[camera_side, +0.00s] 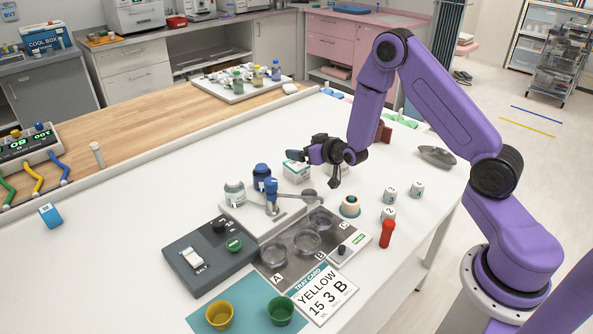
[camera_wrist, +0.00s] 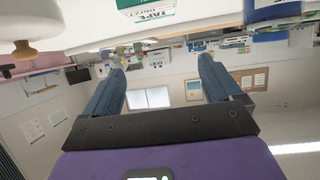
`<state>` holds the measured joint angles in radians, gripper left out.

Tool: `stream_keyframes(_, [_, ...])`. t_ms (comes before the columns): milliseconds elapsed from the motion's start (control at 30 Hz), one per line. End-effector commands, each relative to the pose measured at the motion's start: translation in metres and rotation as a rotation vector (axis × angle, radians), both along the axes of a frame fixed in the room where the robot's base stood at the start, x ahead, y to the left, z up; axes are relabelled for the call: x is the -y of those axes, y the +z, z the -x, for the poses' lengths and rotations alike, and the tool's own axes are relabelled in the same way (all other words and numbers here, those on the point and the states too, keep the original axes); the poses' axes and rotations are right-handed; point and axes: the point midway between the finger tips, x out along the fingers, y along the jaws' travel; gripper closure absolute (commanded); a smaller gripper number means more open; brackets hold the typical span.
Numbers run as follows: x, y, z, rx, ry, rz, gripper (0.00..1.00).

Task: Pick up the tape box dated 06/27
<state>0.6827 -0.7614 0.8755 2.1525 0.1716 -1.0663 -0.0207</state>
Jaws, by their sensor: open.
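A small white and green box (camera_side: 297,171) stands on the white table, just left of and below my gripper in the side view. At the top edge of the wrist view, the tape box (camera_wrist: 150,12) shows partly, with an upside-down TAPE label and a date that looks like 06/27. My gripper (camera_side: 313,169) is above the table beside the box, with its jaws apart. In the wrist view my gripper (camera_wrist: 162,62) has two blue-grey fingers spread with nothing between them; the box lies outside them, toward the top edge.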

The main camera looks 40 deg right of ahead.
Motion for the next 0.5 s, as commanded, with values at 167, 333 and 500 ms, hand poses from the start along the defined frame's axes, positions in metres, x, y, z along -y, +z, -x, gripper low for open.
stream_keyframes(167, [0.0,-0.02,0.0,-0.003,0.0,0.001,0.08])
stream_keyframes(333, [0.0,-0.029,0.0,-0.001,-0.001,0.0,0.08])
stream_keyframes(500, [0.0,-0.039,0.001,-0.002,0.0,0.001,0.08])
